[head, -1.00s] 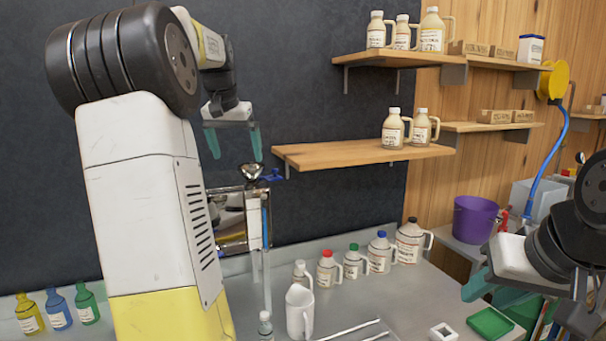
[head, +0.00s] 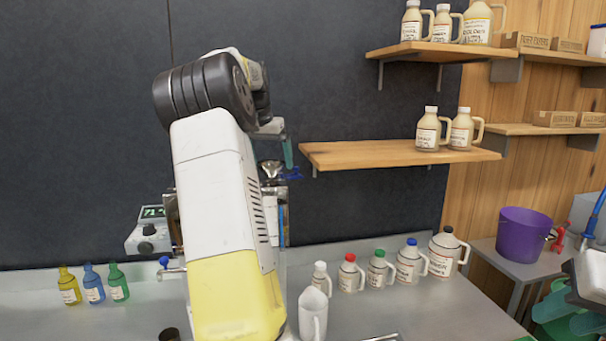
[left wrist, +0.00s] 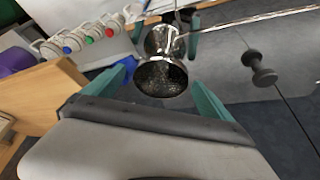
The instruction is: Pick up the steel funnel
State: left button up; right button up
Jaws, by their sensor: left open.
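The steel funnel (head: 271,168) stands upright, wide mouth up, above the steel apparatus behind my left arm in the head view. In the left wrist view the funnel (left wrist: 161,76) shows its round mouth and dark inside, between and a little beyond the fingers. My left gripper (head: 287,153) is open just above the funnel; my arm hides part of it. It also shows in the left wrist view (left wrist: 165,80), and I cannot tell whether a finger touches the funnel. My right gripper (head: 571,312) is open and empty at the lower right edge.
A wooden shelf (head: 390,154) with two jugs is right of the funnel. A white pitcher (head: 312,315) and several capped jugs (head: 409,262) stand on the steel counter below. Coloured bottles (head: 94,286) stand at left. A purple bucket (head: 524,236) is at right.

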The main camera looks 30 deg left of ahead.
pick_arm(q)
jog(key=shift+x, duration=1.35)
jog(key=shift+s, duration=0.1)
jog(key=c, duration=1.5)
jog(key=shift+r, duration=0.15)
